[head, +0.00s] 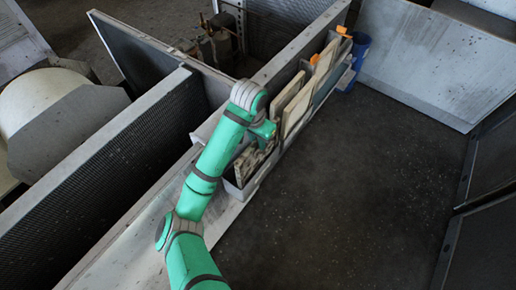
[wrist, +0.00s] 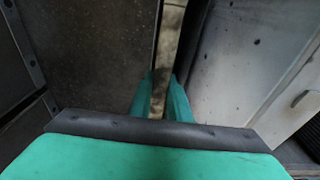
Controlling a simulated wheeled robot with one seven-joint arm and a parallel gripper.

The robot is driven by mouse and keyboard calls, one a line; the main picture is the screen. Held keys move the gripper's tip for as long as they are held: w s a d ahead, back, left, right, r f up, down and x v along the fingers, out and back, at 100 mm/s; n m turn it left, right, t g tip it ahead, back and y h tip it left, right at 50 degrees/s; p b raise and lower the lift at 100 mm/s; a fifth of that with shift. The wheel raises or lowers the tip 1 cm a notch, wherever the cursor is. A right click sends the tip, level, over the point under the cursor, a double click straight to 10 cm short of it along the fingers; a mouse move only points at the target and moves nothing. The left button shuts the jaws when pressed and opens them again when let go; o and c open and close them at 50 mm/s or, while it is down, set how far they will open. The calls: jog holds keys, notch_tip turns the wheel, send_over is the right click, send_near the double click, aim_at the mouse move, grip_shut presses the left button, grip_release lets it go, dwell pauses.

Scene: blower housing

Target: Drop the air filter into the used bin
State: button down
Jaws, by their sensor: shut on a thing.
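My gripper (head: 265,133) is over the near part of a row of grey bins along the ledge. In the wrist view, its two green fingers (wrist: 161,85) are closed about a thin, mottled beige edge, which I take to be the air filter (wrist: 170,35). In the head view, a dirty, mottled panel (head: 248,163) shows just below the gripper, inside the nearest grey bin (head: 238,188); it appears to be the held filter. The fingers hide its upper part. I cannot tell whether it touches the bin's bottom. No label shows which bin is the used one.
Cleaner pale panels (head: 296,108) stand upright beyond my gripper, some near orange tabs (head: 342,30). A blue container (head: 357,50) stands at the row's far end. A tall grey partition (head: 135,140) is on the left. The dark floor (head: 370,170) on the right is clear.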

aim_at(258, 157)
jog(key=shift+f, duration=2.55)
jog(key=shift+f, duration=0.55)
jog(key=c, duration=1.6)
grip_release()
jog(key=shift+c, duration=0.2)
jog(key=shift+a, duration=0.1)
